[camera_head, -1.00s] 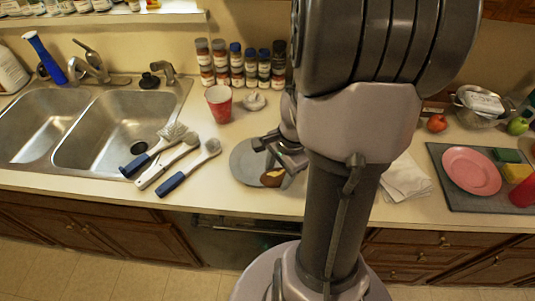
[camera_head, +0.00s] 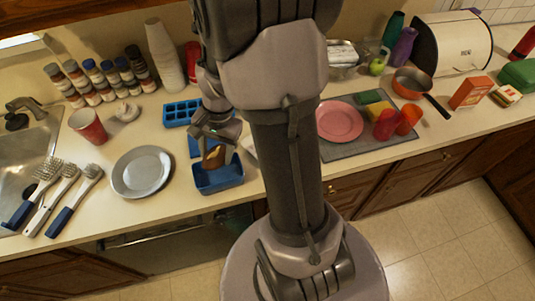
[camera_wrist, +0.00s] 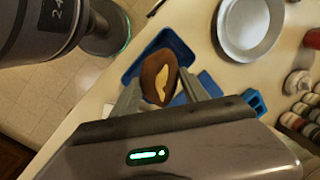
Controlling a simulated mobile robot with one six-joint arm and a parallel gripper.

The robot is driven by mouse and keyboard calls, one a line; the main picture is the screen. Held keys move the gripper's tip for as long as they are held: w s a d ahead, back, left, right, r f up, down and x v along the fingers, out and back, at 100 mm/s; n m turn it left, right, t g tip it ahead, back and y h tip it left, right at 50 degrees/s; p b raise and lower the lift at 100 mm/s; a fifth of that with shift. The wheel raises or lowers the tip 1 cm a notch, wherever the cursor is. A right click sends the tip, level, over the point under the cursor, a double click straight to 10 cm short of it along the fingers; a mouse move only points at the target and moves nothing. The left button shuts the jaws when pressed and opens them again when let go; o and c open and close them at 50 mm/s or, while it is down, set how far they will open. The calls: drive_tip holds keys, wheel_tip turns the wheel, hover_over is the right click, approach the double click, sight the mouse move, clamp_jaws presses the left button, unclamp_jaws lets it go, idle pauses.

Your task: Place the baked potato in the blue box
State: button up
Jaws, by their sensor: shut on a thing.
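The baked potato (camera_head: 214,157) is brown with a pale yellow split, and it also shows in the wrist view (camera_wrist: 159,78). My gripper (camera_head: 215,150) is shut on it, with a finger on each side in the wrist view (camera_wrist: 160,90). The blue box (camera_head: 222,181) is an open container near the counter's front edge, just left of my arm. The potato is held over the box's back part in the head view. The exact height above it is hard to tell. In the wrist view the box (camera_wrist: 133,73) shows partly behind the potato.
An empty grey plate (camera_head: 142,172) lies left of the box. A blue compartment tray (camera_head: 181,112) is behind it. A pink plate (camera_head: 339,121) and red cups are right of my arm.

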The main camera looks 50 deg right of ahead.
drive_tip(key=b+x, duration=0.1)
drive_tip(key=x, duration=0.2)
drive_tip(key=b+x, duration=0.1)
drive_tip(key=x, duration=0.2)
drive_tip(key=d+b+x, duration=0.1)
drive_tip(key=b+x, duration=0.1)
drive_tip(key=x, duration=0.2)
drive_tip(key=shift+s+f, duration=0.1)
drive_tip(key=shift+s, duration=0.1)
drive_tip(key=shift+w, duration=0.1)
drive_tip(key=shift+f, duration=0.2)
drive_tip(key=o, duration=1.5)
drive_tip(key=shift+r, duration=0.1)
